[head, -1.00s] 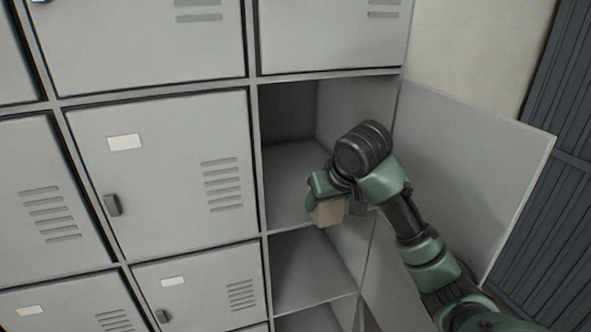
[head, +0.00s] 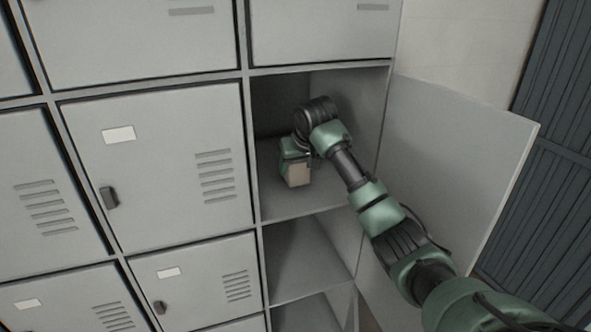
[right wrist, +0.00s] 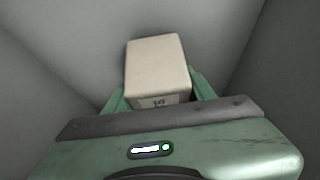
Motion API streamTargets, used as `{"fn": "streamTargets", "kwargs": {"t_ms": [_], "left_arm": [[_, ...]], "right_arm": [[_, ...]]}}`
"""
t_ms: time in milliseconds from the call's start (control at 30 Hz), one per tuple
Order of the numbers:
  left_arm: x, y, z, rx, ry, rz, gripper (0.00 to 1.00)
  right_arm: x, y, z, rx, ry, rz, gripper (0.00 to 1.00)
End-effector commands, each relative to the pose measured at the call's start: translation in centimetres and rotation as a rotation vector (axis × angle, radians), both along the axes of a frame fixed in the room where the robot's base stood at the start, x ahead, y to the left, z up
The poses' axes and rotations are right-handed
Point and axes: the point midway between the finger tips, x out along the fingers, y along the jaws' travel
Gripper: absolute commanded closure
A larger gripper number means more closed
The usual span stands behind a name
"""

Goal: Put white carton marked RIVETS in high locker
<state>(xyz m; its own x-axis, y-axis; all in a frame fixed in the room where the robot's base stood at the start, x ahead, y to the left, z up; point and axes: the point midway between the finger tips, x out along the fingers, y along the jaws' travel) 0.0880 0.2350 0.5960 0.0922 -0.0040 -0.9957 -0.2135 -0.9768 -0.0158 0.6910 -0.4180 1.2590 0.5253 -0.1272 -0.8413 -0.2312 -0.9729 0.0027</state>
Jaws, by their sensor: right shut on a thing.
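The white carton (head: 298,174) looks cream-coloured in the head view, inside the open upper locker (head: 330,197). My right gripper (head: 296,160) is shut on it and reaches into that locker. In the right wrist view the carton (right wrist: 157,68) sits between the green fingers (right wrist: 155,92), with part of a dark printed mark on its near face; I cannot read the full word. Grey locker walls surround it. I cannot tell whether the carton touches the locker floor. My left gripper is not in view.
The open locker door (head: 465,165) stands swung out to the right, beside my right arm. An open compartment (head: 305,258) lies below. Shut grey doors (head: 160,170) are on the left. The locker floor around the carton looks clear.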

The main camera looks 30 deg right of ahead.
Motion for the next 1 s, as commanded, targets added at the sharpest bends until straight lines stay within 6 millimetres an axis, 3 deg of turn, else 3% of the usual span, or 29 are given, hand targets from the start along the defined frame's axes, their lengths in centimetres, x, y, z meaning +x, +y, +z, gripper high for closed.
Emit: {"fn": "streamTargets", "kwargs": {"t_ms": [100,467,500,533,1000], "left_arm": [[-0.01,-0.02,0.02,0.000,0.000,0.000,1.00],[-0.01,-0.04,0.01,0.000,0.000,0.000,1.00],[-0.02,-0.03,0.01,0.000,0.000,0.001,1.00],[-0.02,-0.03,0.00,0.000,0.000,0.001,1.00],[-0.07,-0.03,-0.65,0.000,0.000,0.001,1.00]], "right_arm": [[-0.02,-0.04,-1.08,0.000,-0.002,-0.001,0.99],[0.00,-0.02,-1.43,0.000,-0.003,-0.001,0.99],[-0.01,-0.02,-1.45,0.000,-0.001,-0.001,0.34],[-0.01,-0.02,-1.45,0.000,-0.001,-0.001,0.26],[-0.38,0.04,-0.62,0.000,-0.004,-0.002,0.24]]}}
